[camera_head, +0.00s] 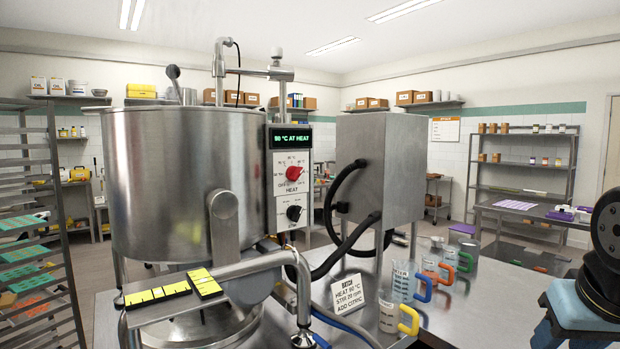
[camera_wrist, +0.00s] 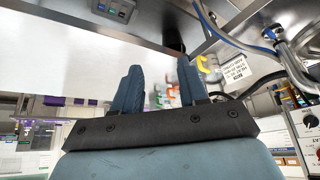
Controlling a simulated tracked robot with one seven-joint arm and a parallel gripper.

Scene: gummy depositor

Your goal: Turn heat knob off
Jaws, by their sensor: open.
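The red heat knob (camera_head: 294,173) is on a white panel (camera_head: 284,200) marked HEAT, on the side of the large steel kettle (camera_head: 165,185). A black knob (camera_head: 294,213) sits below the red one. In the wrist view the red knob (camera_wrist: 309,117) shows at the right edge, partly cut off. My gripper (camera_wrist: 160,88) is open and empty, its two blue fingers apart, well away from the knob and touching nothing I can see. Part of my arm shows at the right edge of the head view.
Cups with coloured handles (camera_head: 405,280) and a batch card (camera_head: 351,295) stand on the steel table (camera_head: 465,300) before the panel. Black hoses (camera_head: 345,235) and a steel box (camera_head: 380,170) are right of the panel. A steel pipe (camera_head: 240,267) crosses in front of the kettle.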

